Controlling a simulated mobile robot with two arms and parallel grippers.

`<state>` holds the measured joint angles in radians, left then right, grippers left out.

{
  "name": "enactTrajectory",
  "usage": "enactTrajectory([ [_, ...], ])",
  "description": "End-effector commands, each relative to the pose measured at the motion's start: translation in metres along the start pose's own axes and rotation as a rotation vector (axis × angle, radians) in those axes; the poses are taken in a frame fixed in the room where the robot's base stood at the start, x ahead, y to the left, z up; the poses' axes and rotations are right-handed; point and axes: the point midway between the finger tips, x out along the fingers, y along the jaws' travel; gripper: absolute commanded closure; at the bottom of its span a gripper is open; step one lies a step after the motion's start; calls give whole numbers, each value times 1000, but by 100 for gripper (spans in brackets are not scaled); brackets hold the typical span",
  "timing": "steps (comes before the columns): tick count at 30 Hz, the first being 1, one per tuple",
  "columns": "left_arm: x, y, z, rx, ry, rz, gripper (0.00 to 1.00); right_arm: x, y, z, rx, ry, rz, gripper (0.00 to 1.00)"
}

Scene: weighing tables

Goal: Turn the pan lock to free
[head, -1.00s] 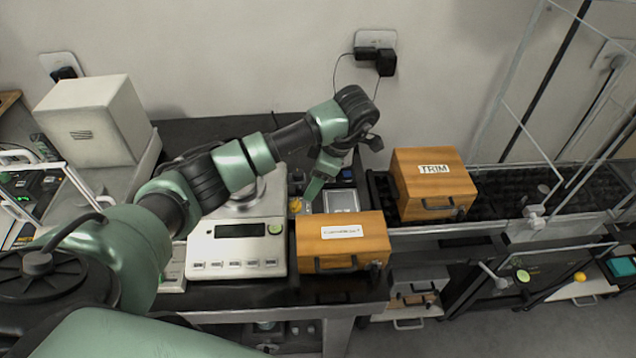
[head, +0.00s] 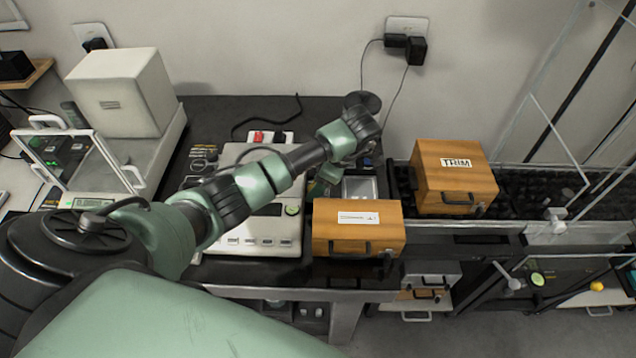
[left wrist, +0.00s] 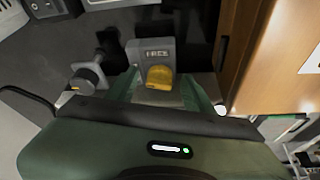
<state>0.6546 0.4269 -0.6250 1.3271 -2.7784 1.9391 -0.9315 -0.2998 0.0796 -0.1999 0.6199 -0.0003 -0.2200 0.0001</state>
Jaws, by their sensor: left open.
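The pan lock is a small grey block (left wrist: 150,50) with a label that seems to read FREE and a yellow knob (left wrist: 158,77) in front, in the left wrist view. My left gripper (left wrist: 165,92) is open, with one green finger on each side of the knob in the picture. I cannot tell whether either finger touches it. In the head view my left gripper (head: 322,184) is low between the balance (head: 262,222) and a wooden box (head: 357,232), partly covered by my arm; the knob is hidden there. My right gripper is not in view.
The wooden box stands close on the right of my left gripper. A box labelled TRIM (head: 455,178) stands farther right. A grey-white cabinet (head: 125,92) and a glass-fronted unit (head: 85,160) are at the left. A black cable (head: 268,122) lies on the bench behind the balance.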

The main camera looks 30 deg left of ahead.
Motion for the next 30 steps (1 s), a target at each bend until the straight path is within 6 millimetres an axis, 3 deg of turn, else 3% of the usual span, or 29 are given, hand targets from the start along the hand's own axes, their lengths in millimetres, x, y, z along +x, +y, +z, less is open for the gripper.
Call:
enactTrajectory([
  [2,0,0,0,0,0,0,48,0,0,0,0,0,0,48],
  [3,0,0,0,0,0,1,54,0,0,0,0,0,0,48],
  [8,0,0,0,0,-1,1,98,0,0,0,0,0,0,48],
  [9,0,0,0,0,-1,1,100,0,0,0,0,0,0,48],
  [30,-3,1,-1,119,-2,58,100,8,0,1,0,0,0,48],
])
